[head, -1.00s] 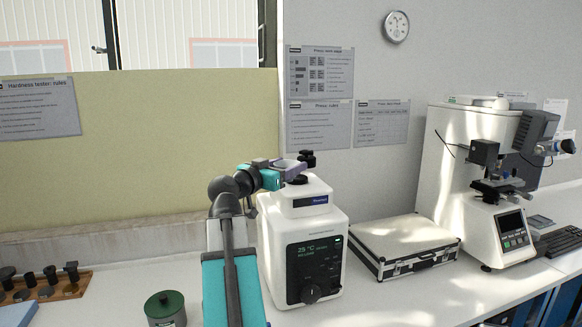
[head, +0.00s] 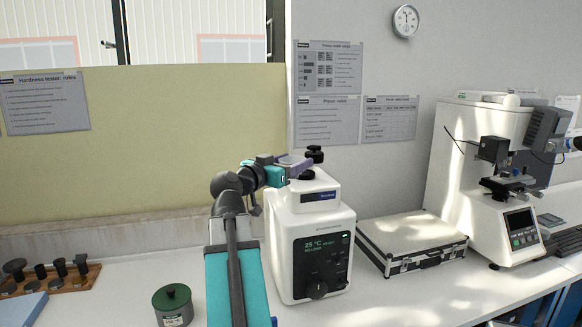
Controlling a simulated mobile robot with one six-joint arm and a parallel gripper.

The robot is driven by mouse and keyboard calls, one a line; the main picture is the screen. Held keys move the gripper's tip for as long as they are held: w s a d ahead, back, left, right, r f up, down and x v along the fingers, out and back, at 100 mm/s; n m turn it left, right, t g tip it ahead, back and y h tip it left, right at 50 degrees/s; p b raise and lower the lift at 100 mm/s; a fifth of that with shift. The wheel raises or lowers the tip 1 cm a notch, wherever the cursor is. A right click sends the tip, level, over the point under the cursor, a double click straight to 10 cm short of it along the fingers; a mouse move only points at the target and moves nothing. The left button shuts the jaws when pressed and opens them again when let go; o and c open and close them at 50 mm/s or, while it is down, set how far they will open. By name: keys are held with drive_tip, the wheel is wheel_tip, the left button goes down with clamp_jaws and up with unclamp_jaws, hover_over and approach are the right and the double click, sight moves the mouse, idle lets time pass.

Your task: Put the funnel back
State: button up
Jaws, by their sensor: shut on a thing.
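My gripper (head: 292,164) reaches in from the left with its teal and grey wrist. It is shut on a small grey-purple piece, which looks like the funnel (head: 299,168). The piece is over or just in front of the upper left of the white press (head: 310,252). Whether it touches the press cannot be told. The press has a white upper block, a dark front panel reading 25 °C and a black knob (head: 315,154) on top, just right of the gripper. The funnel's lower part is not clearly visible.
A silver case (head: 411,236) lies right of the press, and a white hardness tester (head: 484,172) stands beyond it. A wooden rack (head: 60,279) with black-topped pieces is at far left. The bench between rack and jar is mostly clear.

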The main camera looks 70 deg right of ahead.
drive_tip(key=w+a+f+n+t, duration=0.2)
drive_tip(key=w+a+f, duration=0.55)
drive_tip(key=w, duration=0.35)
drive_tip(key=w+a+f+n+t, duration=0.1)
drive_tip(key=w+a+f+t, duration=0.2)
drive_tip(key=w+a+f, duration=0.45)
drive_tip(key=w+a+f+n+t, duration=0.2)
drive_tip(key=w+a+f, duration=0.4)
drive_tip(key=w+a, duration=0.5)
drive_tip(key=w+a+f+n+t, duration=0.1)
drive_tip(key=w+a+f+t, duration=0.1)
drive_tip(key=w+a+f, duration=0.5)
drive_tip(key=w+a+f+n+t, duration=0.2)
drive_tip(key=w+a+f, duration=0.1)
drive_tip(key=a, duration=0.8)
drive_tip(key=a+f+n+t+y, duration=0.1)
drive_tip(key=a+f, duration=0.3)
drive_tip(key=a, duration=0.6)
drive_tip(key=a+f+n+t+y, duration=0.1)
drive_tip(key=a+f+t+y, duration=0.1)
drive_tip(key=a, duration=0.8)
wheel_tip(320, 180, down, 2)
drive_tip(key=shift+s+a+t, duration=0.15)
drive_tip(key=shift+s+t, duration=0.25)
drive_tip(key=shift+t, duration=0.3)
